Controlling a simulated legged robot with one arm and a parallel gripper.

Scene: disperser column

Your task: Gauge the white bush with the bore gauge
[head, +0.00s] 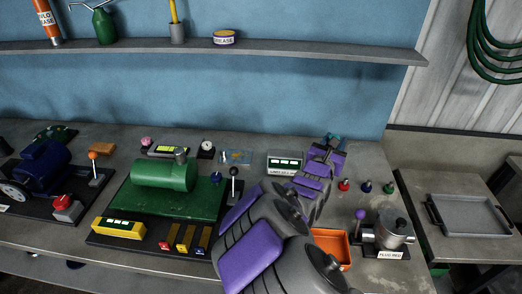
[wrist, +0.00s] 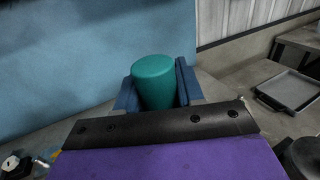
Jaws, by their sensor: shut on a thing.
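My gripper (head: 328,146) is above the back right part of the bench, partly hidden behind my own arm in the head view. In the wrist view, my gripper (wrist: 158,92) is shut on a teal cylinder (wrist: 154,80) with a rounded top, standing between the two blue-grey fingers. A bit of teal (head: 334,136) shows at the gripper in the head view. I cannot tell from its top alone whether this is the bore gauge. I cannot make out the white bush in either view. A small white-faced dial (head: 207,145) stands at the back middle of the bench.
Red (head: 345,185), blue (head: 367,187) and green (head: 389,188) knobbed pieces stand right of my arm. An orange tray (head: 340,243) and a metal pot (head: 393,236) are in front. A green machine (head: 163,175) and a display box (head: 284,162) stand left. A grey tray (head: 470,215) lies right.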

